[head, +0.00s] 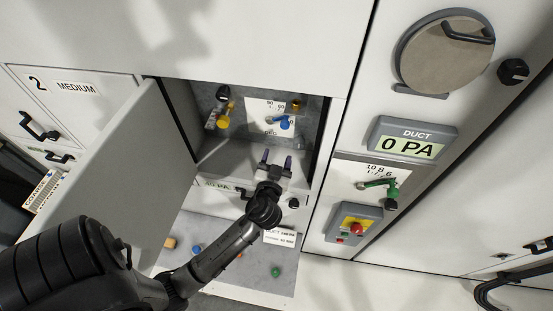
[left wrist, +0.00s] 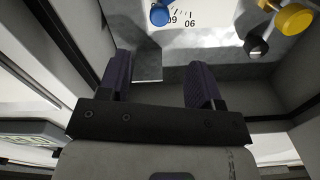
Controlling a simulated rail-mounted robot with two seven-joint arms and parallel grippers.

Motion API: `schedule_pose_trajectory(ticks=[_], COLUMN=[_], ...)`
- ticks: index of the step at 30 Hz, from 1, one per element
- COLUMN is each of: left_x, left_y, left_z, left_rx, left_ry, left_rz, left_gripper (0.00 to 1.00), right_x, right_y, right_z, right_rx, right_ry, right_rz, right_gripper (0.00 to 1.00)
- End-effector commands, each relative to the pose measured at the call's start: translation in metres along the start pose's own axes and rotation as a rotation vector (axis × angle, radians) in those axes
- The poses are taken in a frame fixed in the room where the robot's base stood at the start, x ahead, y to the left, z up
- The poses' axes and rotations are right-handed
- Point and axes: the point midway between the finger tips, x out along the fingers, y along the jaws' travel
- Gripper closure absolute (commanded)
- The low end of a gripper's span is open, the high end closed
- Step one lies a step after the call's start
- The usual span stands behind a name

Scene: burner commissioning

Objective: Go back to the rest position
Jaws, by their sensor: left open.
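My left gripper (head: 275,163) is open and empty in the head view, reaching into the open cabinet recess (head: 238,158) below the valves. In the left wrist view its two dark purple fingers (left wrist: 160,84) stand apart with nothing between them. Beyond the fingers, a blue knob (left wrist: 160,15) and a yellow knob (left wrist: 293,20) show; the fingers do not touch them. In the head view, the blue-handled valve (head: 285,122) and the yellow-handled valve (head: 223,121) are on the recess's back panel. My right gripper is not in view.
The open cabinet door (head: 140,170) stands left of my arm. A lower tray (head: 232,258) holds several small coloured pieces. At right are a duct display (head: 412,146) reading 0 PA, a green-handled valve (head: 380,184) and a red button box (head: 354,229).

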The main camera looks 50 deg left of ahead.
Motion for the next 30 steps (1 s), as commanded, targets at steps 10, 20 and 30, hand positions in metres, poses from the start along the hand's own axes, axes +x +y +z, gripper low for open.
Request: schedule_pose_trajectory(ticks=[10, 20, 30], left_x=[0.000, -0.011, -0.130], left_y=[0.000, -0.003, -0.001], left_z=[0.000, 0.012, 0.093], left_rx=[0.000, 0.005, 0.145], left_ry=[0.000, -0.071, -0.655], left_rz=[0.000, 0.013, 0.324], left_gripper=[0.41, 0.41, 0.41], right_x=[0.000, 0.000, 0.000], right_y=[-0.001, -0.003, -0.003], right_z=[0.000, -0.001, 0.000], right_rx=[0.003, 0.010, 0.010], right_ry=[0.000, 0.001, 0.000], right_rz=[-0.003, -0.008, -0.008], right_gripper=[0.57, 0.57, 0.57])
